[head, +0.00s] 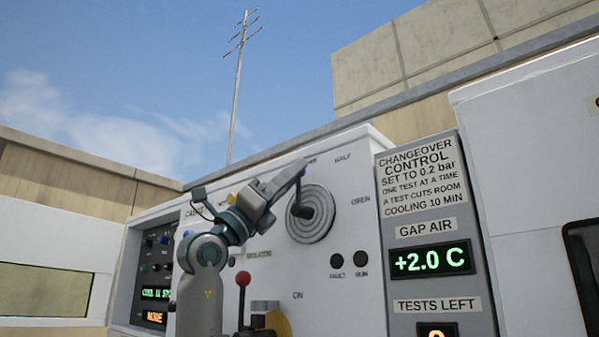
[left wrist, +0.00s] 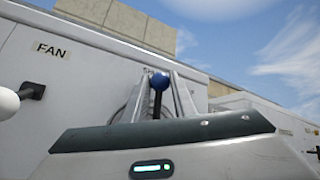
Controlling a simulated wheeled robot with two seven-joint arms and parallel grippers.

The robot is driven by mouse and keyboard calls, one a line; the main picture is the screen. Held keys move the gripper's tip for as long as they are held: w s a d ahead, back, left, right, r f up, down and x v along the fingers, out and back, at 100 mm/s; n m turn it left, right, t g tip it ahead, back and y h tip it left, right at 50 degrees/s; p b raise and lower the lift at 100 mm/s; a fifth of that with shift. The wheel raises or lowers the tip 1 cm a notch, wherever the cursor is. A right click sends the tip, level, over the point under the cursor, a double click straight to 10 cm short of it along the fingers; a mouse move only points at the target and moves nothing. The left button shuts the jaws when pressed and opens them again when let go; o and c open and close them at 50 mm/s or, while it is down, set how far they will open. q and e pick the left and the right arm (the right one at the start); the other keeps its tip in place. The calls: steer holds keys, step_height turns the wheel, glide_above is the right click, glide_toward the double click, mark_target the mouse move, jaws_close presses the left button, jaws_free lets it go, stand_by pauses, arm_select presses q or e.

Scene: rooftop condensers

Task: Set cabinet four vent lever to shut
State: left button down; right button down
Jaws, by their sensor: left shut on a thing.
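The vent lever has a blue ball knob (left wrist: 158,81), seen in the left wrist view between the two fingers of my left gripper. The dark lever arm (head: 301,209) runs from the dial up to the fingers. Labels HALF (head: 343,157) and OPEN (head: 361,200) stand around the dial. A partly covered label starting with SH (left wrist: 148,71) is just behind the knob. My right gripper is not in view.
A red-knobbed lever (head: 243,279) stands below my left arm near the ISOLATOR label. A grey changeover panel (head: 428,250) reading +2.0 C is to the right. A FAN label (left wrist: 52,50) and a dark lever (left wrist: 33,91) show left in the wrist view.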

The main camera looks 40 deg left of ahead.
arm_select(q)
steer(key=shift+s+a+r, duration=0.1)
steer(key=shift+a+r, duration=0.05)
steer(key=c, duration=1.5)
jaws_free()
steer(key=shift+o, duration=0.2)
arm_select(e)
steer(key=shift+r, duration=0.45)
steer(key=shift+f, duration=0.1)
arm_select(q)
steer(key=b+v, duration=0.4)
steer(key=v, duration=1.3)
steer(key=shift+b, duration=0.3)
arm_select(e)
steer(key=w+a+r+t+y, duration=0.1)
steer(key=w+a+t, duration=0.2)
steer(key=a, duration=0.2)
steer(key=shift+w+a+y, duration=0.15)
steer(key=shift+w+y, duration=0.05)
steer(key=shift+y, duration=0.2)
